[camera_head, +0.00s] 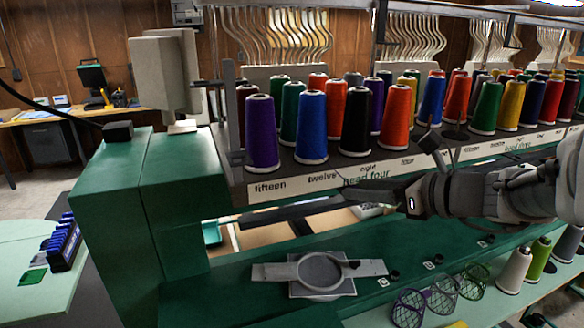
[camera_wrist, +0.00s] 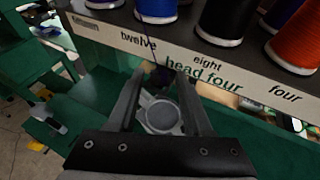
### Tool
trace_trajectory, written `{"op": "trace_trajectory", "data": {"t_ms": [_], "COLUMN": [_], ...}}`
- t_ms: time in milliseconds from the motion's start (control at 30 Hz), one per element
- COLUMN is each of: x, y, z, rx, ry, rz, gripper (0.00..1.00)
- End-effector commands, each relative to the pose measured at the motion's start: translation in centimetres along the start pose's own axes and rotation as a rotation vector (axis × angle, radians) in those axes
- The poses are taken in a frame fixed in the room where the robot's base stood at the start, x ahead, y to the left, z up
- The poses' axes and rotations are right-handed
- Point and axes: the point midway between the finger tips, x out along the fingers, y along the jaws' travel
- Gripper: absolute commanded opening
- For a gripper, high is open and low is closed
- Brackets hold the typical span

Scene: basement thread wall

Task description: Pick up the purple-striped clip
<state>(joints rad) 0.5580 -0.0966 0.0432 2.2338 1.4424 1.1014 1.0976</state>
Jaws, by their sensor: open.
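My gripper (camera_head: 352,189) reaches in from the right in the head view, its fingertips at the label strip below the thread cones. In the wrist view my gripper (camera_wrist: 160,77) is open, with two dark fingers spread apart. A small dark, purplish thing (camera_wrist: 160,74) shows between the fingertips by the label strip; it is too small and dim to tell whether it is the purple-striped clip or has stripes. I cannot make out a clip for certain in the head view, where the fingers cover that spot.
A round hoop (camera_head: 319,271) lies on the green machine below. Mesh holders (camera_head: 408,308) and more cones stand at the lower right.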

Motion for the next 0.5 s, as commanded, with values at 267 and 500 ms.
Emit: {"op": "trace_trajectory", "data": {"t_ms": [267,500], "x": [1.30,1.26], "y": [-0.02,-0.02], "z": [-0.05,-0.06], "rx": [0.002,0.001], "ry": [0.000,0.000], "rz": [-0.001,-0.001], "gripper": [0.50,0.23]}}
